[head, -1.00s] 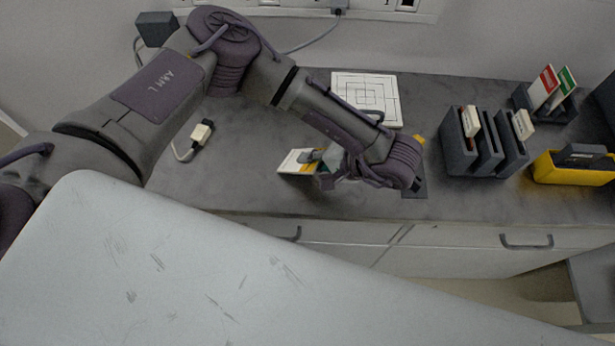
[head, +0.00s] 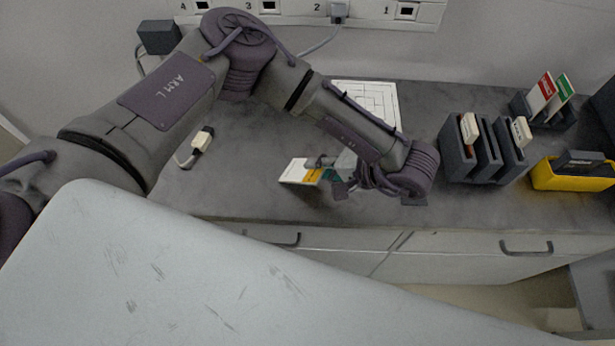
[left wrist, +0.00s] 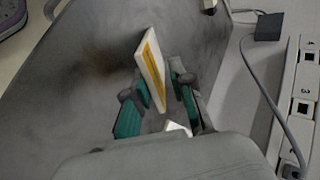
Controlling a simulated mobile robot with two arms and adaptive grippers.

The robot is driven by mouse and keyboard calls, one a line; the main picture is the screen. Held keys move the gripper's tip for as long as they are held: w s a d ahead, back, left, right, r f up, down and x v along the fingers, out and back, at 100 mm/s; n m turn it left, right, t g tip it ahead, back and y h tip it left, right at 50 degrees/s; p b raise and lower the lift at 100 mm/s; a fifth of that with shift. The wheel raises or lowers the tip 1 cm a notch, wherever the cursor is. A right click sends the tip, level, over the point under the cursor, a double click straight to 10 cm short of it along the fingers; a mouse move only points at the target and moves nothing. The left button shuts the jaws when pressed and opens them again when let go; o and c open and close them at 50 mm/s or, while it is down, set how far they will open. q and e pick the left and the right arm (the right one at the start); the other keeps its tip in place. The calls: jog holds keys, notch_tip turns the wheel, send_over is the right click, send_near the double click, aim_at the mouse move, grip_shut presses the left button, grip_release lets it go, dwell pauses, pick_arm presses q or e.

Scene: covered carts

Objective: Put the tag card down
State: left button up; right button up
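The tag card (head: 299,171) is white with a yellow stripe. It is at the counter's front part, at the fingertips of my left gripper (head: 330,175). In the left wrist view the tag card (left wrist: 151,66) stands out tilted between the teal-padded fingers of the left gripper (left wrist: 158,98). The fingers are spread, with a gap to the card on at least the left side. The card's lower edge is partly hidden, so I cannot tell exactly how it rests on the counter. My right gripper is not in view.
A white board with square lines (head: 369,103) lies behind my left arm. A dark slotted rack (head: 457,160) with cards, a small card stand (head: 527,113) and a yellow bin (head: 570,180) stand to the right. A cable plug (head: 203,138) lies to the left. Numbered sockets (head: 330,12) line the wall.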

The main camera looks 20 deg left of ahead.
pick_arm(q)
jog(key=p+v, duration=0.1)
jog(key=v, duration=0.4)
notch_tip(320, 180, up, 8)
jog(key=d+p, duration=0.2)
jog(key=p, duration=0.2)
jog(key=shift+s, duration=0.2)
jog(key=shift+d, duration=0.1)
